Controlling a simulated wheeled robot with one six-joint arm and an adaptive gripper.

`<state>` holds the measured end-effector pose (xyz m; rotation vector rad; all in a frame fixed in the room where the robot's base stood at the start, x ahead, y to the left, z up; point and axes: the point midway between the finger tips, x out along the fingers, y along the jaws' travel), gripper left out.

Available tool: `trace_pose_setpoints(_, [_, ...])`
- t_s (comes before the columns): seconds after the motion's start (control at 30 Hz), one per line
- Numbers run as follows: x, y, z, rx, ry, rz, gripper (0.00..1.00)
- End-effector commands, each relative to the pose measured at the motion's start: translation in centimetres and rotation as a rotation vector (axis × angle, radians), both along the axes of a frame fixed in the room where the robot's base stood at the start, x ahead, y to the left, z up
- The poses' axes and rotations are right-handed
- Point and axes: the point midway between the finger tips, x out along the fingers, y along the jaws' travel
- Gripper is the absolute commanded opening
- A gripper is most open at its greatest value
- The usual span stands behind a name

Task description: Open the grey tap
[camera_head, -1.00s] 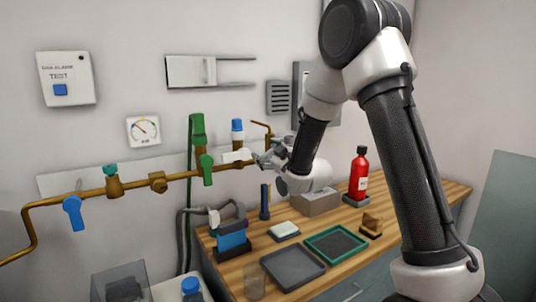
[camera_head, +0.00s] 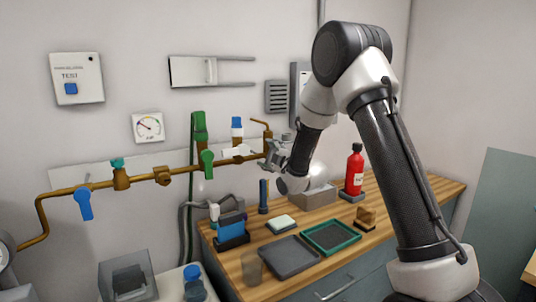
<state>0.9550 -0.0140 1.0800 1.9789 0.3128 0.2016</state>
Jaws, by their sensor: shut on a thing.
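A brass pipe (camera_head: 190,171) with several taps runs along the wall. A pale grey-white lever (camera_head: 236,153) lies level on it, below a blue-and-white fitting (camera_head: 237,129). My gripper (camera_head: 268,156) is at the pipe's right end, just right of that lever, with a small gap showing between them. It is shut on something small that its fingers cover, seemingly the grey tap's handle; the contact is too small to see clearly. A green tap lever (camera_head: 207,163) hangs down further left, and a blue lever (camera_head: 84,204) hangs at the far left.
Below is a wooden bench (camera_head: 420,198) with a grey tray (camera_head: 288,256), a green-rimmed tray (camera_head: 331,237), a grey box (camera_head: 314,195) and a red bottle (camera_head: 354,170). A clear bin (camera_head: 127,278) stands at lower left. The wall above the pipe holds a gauge (camera_head: 148,126).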

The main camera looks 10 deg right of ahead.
Motion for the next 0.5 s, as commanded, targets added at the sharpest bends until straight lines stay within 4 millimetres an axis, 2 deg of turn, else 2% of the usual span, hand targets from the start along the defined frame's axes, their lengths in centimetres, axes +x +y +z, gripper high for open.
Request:
trace_pose_setpoints(0.2, [0.2, -0.6, -0.5, -0.174, -0.056, 0.001, 0.28])
trace_pose_setpoints(0.5, [0.4, -1.2, -0.8, -0.345, -0.111, 0.0, 0.28])
